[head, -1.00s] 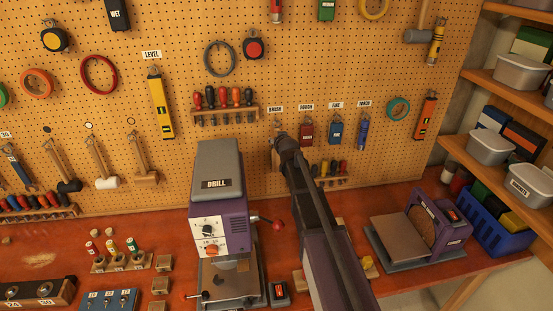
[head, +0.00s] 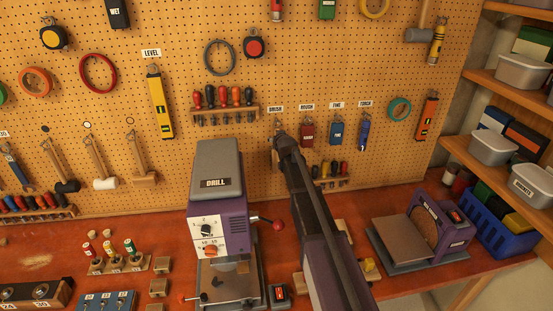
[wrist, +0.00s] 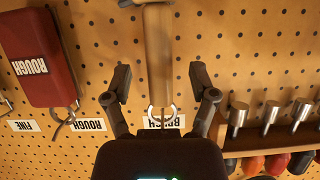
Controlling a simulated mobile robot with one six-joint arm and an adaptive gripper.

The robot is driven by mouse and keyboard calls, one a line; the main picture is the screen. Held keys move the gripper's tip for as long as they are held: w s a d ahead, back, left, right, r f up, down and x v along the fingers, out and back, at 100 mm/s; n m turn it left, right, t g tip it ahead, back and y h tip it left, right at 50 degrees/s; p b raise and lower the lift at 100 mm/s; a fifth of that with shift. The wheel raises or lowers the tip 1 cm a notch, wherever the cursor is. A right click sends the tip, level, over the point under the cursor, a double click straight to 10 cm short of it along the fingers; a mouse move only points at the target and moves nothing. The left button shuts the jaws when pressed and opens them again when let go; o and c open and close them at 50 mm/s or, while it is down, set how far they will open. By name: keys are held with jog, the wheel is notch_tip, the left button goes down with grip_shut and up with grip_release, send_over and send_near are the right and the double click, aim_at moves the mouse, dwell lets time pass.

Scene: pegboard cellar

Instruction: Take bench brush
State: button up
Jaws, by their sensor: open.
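The bench brush (wrist: 158,50) hangs on the pegboard from a metal hook, under a label reading BRUSH. My gripper (wrist: 160,78) is open, with one finger on each side of the handle and clear gaps between; I cannot tell the depth between fingers and handle. In the head view my arm hides most of the brush and the fingers.
A red ROUGH block (wrist: 38,55) hangs beside the brush; it also shows in the head view (head: 307,134). A rack of screwdrivers (wrist: 270,128) sits on the other side. A drill press (head: 215,195) stands on the bench left of my arm, a sander (head: 440,225) to its right.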

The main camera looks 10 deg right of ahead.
jog(key=shift+b+x, duration=0.3)
jog(key=shift+x, duration=1)
grip_shut()
